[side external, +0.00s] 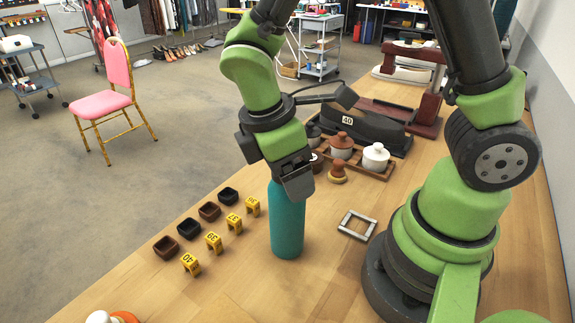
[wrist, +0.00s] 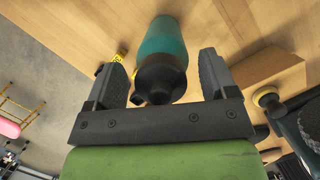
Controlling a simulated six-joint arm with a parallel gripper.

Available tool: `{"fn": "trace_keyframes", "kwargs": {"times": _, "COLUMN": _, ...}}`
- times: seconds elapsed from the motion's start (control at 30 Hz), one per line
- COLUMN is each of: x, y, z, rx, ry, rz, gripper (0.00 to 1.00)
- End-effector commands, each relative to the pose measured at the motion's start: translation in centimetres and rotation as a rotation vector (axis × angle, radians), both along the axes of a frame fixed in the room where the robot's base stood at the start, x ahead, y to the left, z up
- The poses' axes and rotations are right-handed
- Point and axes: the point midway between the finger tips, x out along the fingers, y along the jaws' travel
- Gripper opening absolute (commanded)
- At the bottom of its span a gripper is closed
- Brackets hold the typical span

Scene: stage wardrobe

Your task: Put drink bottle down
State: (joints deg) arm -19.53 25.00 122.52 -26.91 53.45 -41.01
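The teal drink bottle (side external: 287,222) stands upright on the wooden table (side external: 235,280) in the side external view, its base appearing to rest on the tabletop. My gripper (side external: 296,182) is at its top and hides the cap there. In the wrist view, the bottle (wrist: 163,42) and its black cap (wrist: 160,80) lie between the two fingers of my gripper (wrist: 164,62). The fingers are apart, with a visible gap on each side of the bottle.
Small dark bowls (side external: 189,229) and yellow number markers (side external: 214,242) stand left of the bottle. A grey square frame (side external: 357,225) lies to its right.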

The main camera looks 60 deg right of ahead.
Motion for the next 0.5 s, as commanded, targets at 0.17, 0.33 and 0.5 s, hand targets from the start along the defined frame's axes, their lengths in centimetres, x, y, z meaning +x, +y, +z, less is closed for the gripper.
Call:
{"fn": "trace_keyframes", "kwargs": {"times": 0.17, "x": 0.0, "y": 0.0, "z": 0.0, "rx": 0.000, "ry": 0.000, "rz": 0.000, "gripper": 0.78}}
{"fn": "trace_keyframes", "kwargs": {"times": 0.33, "x": 0.2, "y": 0.1, "z": 0.8, "rx": 0.001, "ry": -0.004, "rz": 0.002, "gripper": 0.78}}
{"fn": "trace_keyframes", "kwargs": {"times": 0.5, "x": 0.6, "y": 0.8, "z": 3.4, "rx": 0.003, "ry": -0.008, "rz": 0.001, "gripper": 0.78}}
